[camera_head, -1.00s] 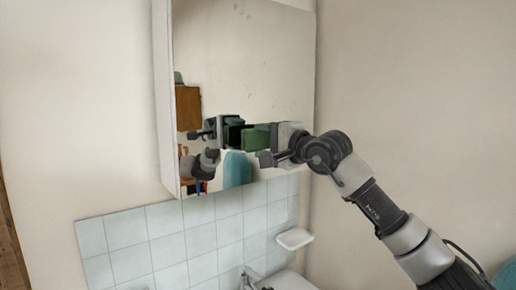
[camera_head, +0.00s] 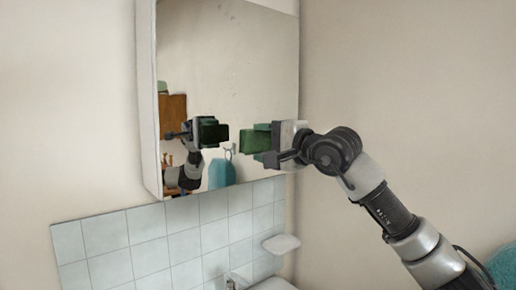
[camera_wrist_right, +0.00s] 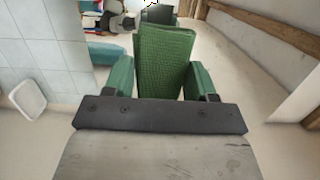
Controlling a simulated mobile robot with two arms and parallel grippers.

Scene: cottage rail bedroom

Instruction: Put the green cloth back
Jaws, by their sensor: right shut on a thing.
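The green cloth (camera_head: 255,140) is a folded, textured pad held in front of a mirror cabinet. My right gripper (camera_head: 268,140) is shut on it and holds it in the air, apart from the mirror. In the right wrist view the cloth (camera_wrist_right: 164,62) stands up between the two green-sided fingers of the gripper (camera_wrist_right: 162,82). The mirror also shows a reflection of my gripper and the dark green cloth. My left gripper is not in view.
The mirror cabinet (camera_head: 255,60) hangs on the wall above pale tiles (camera_head: 150,230). A white soap dish (camera_head: 281,243) is fixed below it, with a basin (camera_head: 275,284) and tap at the bottom. A teal thing (camera_head: 503,266) shows at the lower right edge.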

